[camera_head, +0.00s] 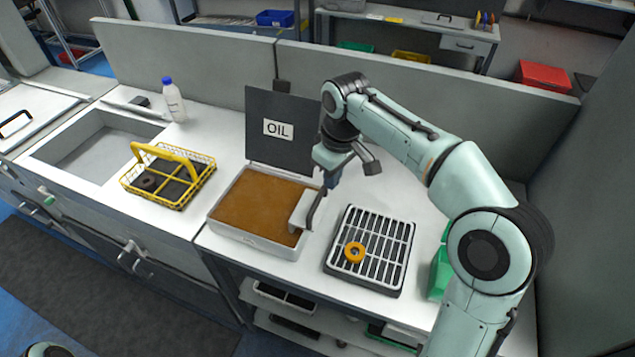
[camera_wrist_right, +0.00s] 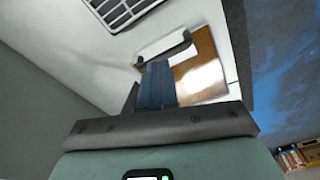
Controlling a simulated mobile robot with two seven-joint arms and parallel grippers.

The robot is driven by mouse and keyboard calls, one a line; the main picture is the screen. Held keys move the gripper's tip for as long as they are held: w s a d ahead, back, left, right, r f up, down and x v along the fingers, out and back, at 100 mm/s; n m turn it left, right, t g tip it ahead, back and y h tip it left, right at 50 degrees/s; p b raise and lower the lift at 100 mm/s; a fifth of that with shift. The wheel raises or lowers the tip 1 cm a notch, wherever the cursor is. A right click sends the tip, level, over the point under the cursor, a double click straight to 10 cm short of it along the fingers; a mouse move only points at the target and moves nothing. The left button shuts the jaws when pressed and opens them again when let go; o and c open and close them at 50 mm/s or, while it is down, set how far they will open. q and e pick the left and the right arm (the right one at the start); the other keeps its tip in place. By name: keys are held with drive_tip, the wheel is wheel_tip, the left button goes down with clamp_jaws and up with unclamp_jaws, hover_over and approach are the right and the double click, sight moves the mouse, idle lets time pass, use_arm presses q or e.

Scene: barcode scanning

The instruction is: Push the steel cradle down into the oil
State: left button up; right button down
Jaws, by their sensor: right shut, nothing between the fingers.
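The white oil bath (camera_head: 225,232), full of brown oil (camera_head: 255,200), sits on the bench below a dark panel marked OIL (camera_head: 278,129). It also shows in the right wrist view (camera_wrist_right: 222,68), with glare on the oil. My right gripper (camera_head: 328,182) is shut and empty, just above and beside the handle. In the right wrist view, its blue fingers (camera_wrist_right: 156,78) point towards the handle (camera_wrist_right: 165,50); contact cannot be told. My left gripper is out of view.
A dark slatted rack (camera_head: 372,250) with an orange ring (camera_head: 355,252) stands right of the bath. A yellow basket (camera_head: 168,178) stands left, beside the sink (camera_head: 92,145). A blue-capped bottle (camera_head: 174,101) is behind. A green bin (camera_head: 440,272) is partly hidden by my right arm.

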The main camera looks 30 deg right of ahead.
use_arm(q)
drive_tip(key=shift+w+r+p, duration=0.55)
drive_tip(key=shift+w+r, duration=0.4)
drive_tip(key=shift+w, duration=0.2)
use_arm(e)
wheel_tip(320, 180, up, 6)
drive_tip(key=shift+s+r, duration=0.2)
drive_tip(key=shift+s, duration=0.05)
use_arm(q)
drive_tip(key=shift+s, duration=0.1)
use_arm(e)
drive_tip(key=shift+d+f, duration=0.1)
